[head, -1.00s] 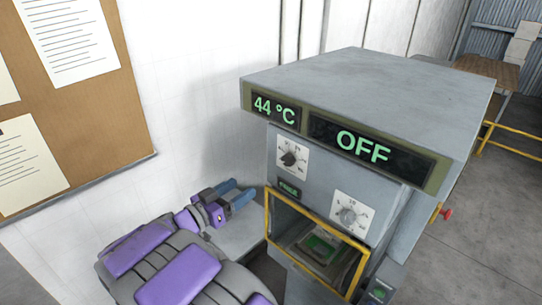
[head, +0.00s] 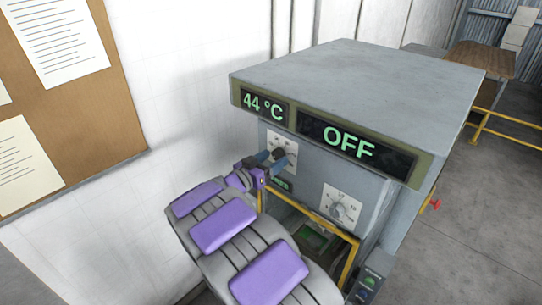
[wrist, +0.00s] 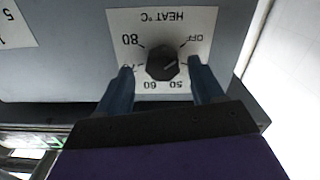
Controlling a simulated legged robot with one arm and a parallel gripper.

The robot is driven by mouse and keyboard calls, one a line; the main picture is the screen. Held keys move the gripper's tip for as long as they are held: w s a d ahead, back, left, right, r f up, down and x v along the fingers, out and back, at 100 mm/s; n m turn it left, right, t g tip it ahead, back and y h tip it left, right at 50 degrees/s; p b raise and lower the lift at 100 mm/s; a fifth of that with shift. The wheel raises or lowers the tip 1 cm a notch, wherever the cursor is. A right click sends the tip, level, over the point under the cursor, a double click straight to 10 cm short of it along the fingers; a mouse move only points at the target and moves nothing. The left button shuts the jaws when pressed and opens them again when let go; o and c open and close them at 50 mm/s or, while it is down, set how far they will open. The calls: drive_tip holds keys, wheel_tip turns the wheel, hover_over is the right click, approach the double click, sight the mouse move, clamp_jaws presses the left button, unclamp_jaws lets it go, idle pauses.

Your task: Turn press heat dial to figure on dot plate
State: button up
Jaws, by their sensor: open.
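The heat dial (wrist: 162,62) is a dark faceted knob on a white plate marked HEAT °C. In the wrist view the plate is upside down, with OFF, 50, 60, 70 and 80 around the knob. The knob's light pointer line slants up to the right, roughly between OFF and 50. My gripper (wrist: 160,72) is open, its blue fingers on either side of the knob; whether they touch it I cannot tell. In the head view my gripper (head: 275,155) is at the upper left dial plate (head: 273,140) of the press (head: 350,85). I cannot make out a dot plate.
The displays read 44 °C (head: 264,104) and OFF (head: 348,142). A second dial (head: 339,208) sits lower right. A yellow frame (head: 345,265) surrounds the press opening below. A wall with a pinboard (head: 75,100) stands at left.

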drive_tip(key=shift+d+x, duration=0.25)
drive_tip(key=shift+x, duration=0.9)
drive_tip(key=shift+s+a+f, duration=0.1)
drive_tip(key=shift+a+f, duration=0.05)
drive_tip(key=shift+a, duration=1.25)
drive_tip(key=shift+c, duration=0.4)
drive_tip(key=shift+s+d+r, duration=0.15)
drive_tip(key=shift+d+r, duration=0.05)
drive_tip(key=shift+d, duration=0.25)
drive_tip(key=c, duration=0.3)
drive_tip(key=shift+d, duration=0.6)
drive_tip(key=c, duration=0.3)
drive_tip(key=shift+a+f, duration=0.2)
drive_tip(key=c, duration=0.4)
